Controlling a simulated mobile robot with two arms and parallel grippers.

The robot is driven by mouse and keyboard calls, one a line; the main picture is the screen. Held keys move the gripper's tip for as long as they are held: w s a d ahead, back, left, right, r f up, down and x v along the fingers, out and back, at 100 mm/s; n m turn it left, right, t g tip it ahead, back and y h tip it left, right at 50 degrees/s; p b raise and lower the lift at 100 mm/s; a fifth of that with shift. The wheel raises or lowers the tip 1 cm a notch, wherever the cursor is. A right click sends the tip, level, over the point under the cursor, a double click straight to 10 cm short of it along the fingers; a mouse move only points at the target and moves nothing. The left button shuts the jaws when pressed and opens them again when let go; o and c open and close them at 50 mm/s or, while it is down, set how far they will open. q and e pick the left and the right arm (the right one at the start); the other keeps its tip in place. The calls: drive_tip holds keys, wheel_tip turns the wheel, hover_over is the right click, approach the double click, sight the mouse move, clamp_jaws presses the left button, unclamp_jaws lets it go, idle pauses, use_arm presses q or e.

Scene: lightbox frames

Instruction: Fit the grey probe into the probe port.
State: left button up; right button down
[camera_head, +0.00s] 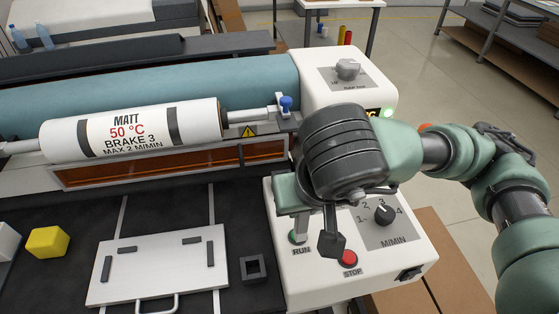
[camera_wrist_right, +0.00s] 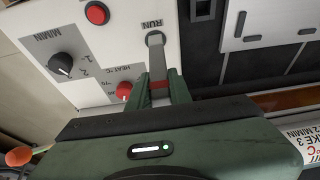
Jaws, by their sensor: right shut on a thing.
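My right gripper (camera_head: 301,208) is over the white control box, with its wrist hiding part of the panel. In the right wrist view its fingers (camera_wrist_right: 159,88) are shut on a grey bar, seemingly the grey probe (camera_wrist_right: 160,62). The probe's free end points at the RUN label and overlaps the green RUN button (camera_head: 298,238); whether it touches is unclear. The probe also shows in the head view (camera_head: 301,224). A dark square frame with an opening (camera_head: 253,268), possibly the probe port, is on the black bed left of the box. My left gripper is out of view.
A red STOP button (camera_head: 348,258) and a black speed knob (camera_head: 384,215) are on the box (camera_head: 300,285). A white plate (camera_head: 160,266) with a handle and a yellow cube (camera_head: 47,242) lie on the bed. A labelled white roller (camera_head: 130,130) spans behind.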

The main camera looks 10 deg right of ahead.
use_arm(q)
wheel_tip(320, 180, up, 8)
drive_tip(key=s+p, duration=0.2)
drive_tip(key=p, duration=0.5)
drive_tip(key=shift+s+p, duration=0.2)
drive_tip(key=shift+p, duration=0.2)
use_arm(e)
drive_tip(key=w+f, duration=0.1)
drive_tip(key=w, duration=0.7)
drive_tip(key=w+f, duration=0.2)
drive_tip(key=w, duration=0.6)
drive_tip(key=shift+f, duration=0.3)
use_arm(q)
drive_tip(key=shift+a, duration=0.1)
use_arm(e)
drive_tip(key=shift+w, duration=0.1)
drive_tip(key=shift+f, duration=0.15)
drive_tip(key=c, duration=1.3)
unclamp_jaws()
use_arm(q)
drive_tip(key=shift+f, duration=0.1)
